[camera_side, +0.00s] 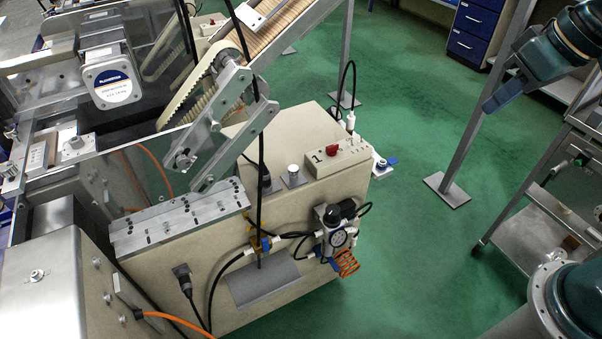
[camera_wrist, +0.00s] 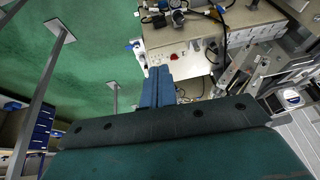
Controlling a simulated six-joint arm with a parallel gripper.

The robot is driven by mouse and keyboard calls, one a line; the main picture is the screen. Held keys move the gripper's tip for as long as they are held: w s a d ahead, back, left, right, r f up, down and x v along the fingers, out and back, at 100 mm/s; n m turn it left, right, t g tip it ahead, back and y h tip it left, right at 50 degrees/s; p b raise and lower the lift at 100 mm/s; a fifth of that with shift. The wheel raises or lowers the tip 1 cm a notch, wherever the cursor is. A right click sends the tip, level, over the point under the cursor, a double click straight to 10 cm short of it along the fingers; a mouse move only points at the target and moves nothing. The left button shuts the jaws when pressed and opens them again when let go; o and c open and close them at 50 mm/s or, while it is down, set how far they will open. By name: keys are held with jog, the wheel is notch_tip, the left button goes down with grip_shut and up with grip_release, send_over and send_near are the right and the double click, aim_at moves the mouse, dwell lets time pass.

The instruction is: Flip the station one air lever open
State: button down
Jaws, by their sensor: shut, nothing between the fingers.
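The station one cabinet (camera_side: 230,270) is beige, with a box marked 1 (camera_side: 340,156) and a red knob on top. A small blue lever (camera_side: 392,160) sits on a white fitting at the cabinet's right corner; it also shows in the wrist view (camera_wrist: 134,44). An air regulator with a round gauge (camera_side: 338,237) is on the front face, with a smaller blue part near it. I cannot tell the lever's exact position. My gripper (camera_side: 488,107) is shut and empty, up at the right, apart from the cabinet. Its blue fingers (camera_wrist: 158,72) point toward the cabinet in the wrist view.
A metal post (camera_side: 470,125) stands between my gripper and the cabinet in the side view. A cart (camera_side: 540,205) is at the right. Black hoses and an orange coil (camera_side: 346,263) hang by the regulator. Green floor lies open between.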

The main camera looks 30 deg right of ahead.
aim_at(265, 245)
jog(key=w+a+f+g+y, duration=0.1)
jog(key=w+a+f, duration=0.4)
jog(key=w, duration=0.3)
jog(key=w+a+f+g+y, duration=0.1)
jog(key=w+a+f, duration=0.4)
jog(key=w, duration=0.2)
jog(key=w+a+f+g, duration=0.1)
jog(key=w+a+f, duration=0.1)
jog(key=f, duration=0.5)
jog(key=w+a+f+y, duration=0.1)
jog(key=a+f, duration=0.4)
jog(key=f, duration=0.2)
jog(key=w+a+f+g, duration=0.1)
jog(key=w+a+f, duration=0.1)
jog(key=f, duration=0.5)
jog(key=shift+w+a+f+g, duration=0.3)
jog(key=shift+a+f, duration=0.05)
jog(key=shift+a, duration=0.4)
jog(key=shift+f, duration=0.15)
jog(key=a+f, duration=0.7)
jog(key=f, duration=0.2)
jog(key=shift+a, duration=0.35)
